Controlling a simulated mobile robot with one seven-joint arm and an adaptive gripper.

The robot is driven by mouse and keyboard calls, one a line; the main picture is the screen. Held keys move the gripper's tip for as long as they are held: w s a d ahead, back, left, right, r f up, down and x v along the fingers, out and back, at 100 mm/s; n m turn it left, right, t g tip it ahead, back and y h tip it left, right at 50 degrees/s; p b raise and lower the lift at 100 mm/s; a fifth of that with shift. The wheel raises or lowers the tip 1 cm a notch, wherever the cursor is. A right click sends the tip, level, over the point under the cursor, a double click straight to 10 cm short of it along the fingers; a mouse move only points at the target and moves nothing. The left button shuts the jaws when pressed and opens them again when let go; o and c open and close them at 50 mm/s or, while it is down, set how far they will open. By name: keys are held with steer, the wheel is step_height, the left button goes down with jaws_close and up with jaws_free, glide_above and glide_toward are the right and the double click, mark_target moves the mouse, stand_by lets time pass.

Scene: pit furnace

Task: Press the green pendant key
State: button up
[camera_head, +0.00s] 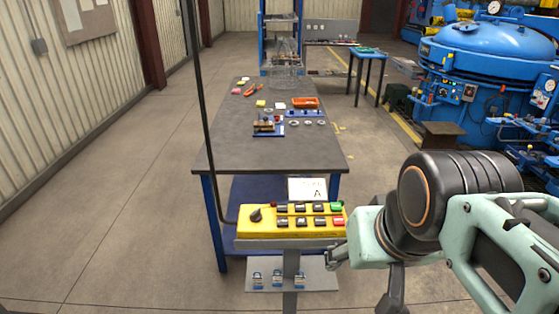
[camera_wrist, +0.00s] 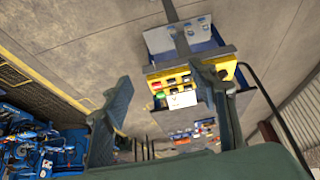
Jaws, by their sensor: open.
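The yellow pendant box (camera_head: 268,229) rests on a grey stand in the head view, with rows of mostly black keys and a black rotary knob. The green pendant key (camera_head: 336,206) is at its upper right corner, directly above a red key (camera_head: 338,222). My gripper (camera_head: 336,256) is just right of and below the box's right end in that view, apart from the green key. In the wrist view my gripper (camera_wrist: 162,73) is open, with nothing held. The pendant box (camera_wrist: 225,68) and the green key (camera_wrist: 160,96) show between and beyond its fingers.
A white card marked A (camera_head: 307,188) stands behind the keys. A black cable (camera_head: 203,100) rises from the box's left side. A shelf with small padlock-like items (camera_head: 277,279) is below. The dark workbench (camera_head: 225,150) with parts stands behind. Blue furnace equipment (camera_head: 490,60) is at the right.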

jaws_close()
stand_by(1.4)
